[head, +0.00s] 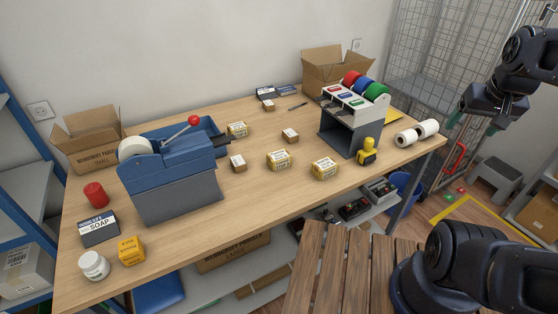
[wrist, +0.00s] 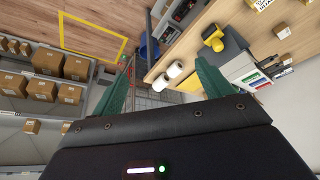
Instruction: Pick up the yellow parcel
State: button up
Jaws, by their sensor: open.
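A small bright yellow box (head: 131,251) with dark print stands at the front left of the wooden counter (head: 225,220), beside a white jar. Paler yellow labelled boxes stand further along: one at the back (head: 237,129), one in the middle (head: 278,160) and one right of it (head: 325,169). My gripper (head: 474,123) is raised beyond the counter's right end, far from the bright yellow box. In the wrist view its green fingers (wrist: 165,72) are spread with nothing between them. The bright yellow box does not show there.
A blue-grey dispenser (head: 175,180) with a red-knobbed lever stands behind the yellow box. A tape rack (head: 345,130) and yellow-handled tool (head: 367,152) stand at right. The counter's front middle is clear.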

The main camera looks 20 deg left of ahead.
jog(key=w+a+n+g, duration=0.1)
jog(key=w+a+n, duration=0.6)
jog(key=w+a, duration=0.3)
jog(key=n+g, duration=0.4)
jog(key=n, duration=1.5)
send_over(279, 155)
jog(key=f, duration=2)
jog(key=shift+a+f, duration=0.2)
jog(key=shift+f, duration=0.15)
jog(key=shift+d+f, duration=0.2)
jog(key=shift+f, duration=5)
jog(key=shift+c, duration=0.5)
